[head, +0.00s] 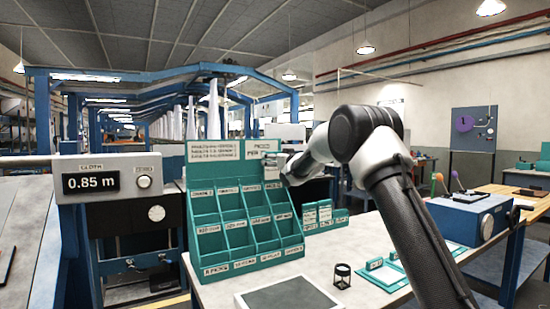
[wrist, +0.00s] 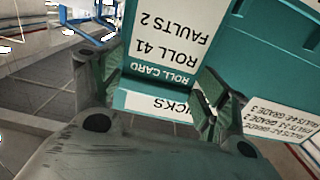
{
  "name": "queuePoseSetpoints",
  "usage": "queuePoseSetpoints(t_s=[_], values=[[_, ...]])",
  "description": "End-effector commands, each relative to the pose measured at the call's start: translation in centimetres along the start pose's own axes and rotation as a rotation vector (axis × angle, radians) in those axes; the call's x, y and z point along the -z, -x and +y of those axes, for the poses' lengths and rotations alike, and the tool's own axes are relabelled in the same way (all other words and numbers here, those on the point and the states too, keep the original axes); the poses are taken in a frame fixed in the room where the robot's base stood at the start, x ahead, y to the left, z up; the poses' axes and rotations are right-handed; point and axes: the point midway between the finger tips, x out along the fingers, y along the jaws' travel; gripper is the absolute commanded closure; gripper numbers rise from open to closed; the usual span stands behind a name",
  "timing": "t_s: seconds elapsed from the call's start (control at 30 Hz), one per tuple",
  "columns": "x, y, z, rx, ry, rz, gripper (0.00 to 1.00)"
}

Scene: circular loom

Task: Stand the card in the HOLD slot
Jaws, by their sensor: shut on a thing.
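My gripper (head: 282,172) is at the upper right of the teal slotted rack (head: 216,240), close to its back panel. In the wrist view my gripper (wrist: 152,88) is shut on a white card (wrist: 172,32) with a teal band. The card reads, upside down, ROLL CARD, ROLL 41, FAULTS 2. In the head view the card (head: 271,171) is small and partly hidden by the gripper. The rack has several stepped slots with white labels, too small to read surely, so I cannot tell which is HOLD.
A small teal holder (head: 325,217) with white labels stands right of the rack. A grey-topped tray (head: 288,297), a dark cup-like object (head: 342,276) and a teal mat (head: 392,275) lie on the pale table. A blue box (head: 468,215) stands further right.

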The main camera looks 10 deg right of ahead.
Motion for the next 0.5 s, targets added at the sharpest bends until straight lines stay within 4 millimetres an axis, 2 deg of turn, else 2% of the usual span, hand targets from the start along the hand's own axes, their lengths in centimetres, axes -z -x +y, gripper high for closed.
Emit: queuePoseSetpoints(t_s=[0.5], values=[[-2.6, 0.0, 0.0, 0.0, 0.0, 0.0, 0.54]])
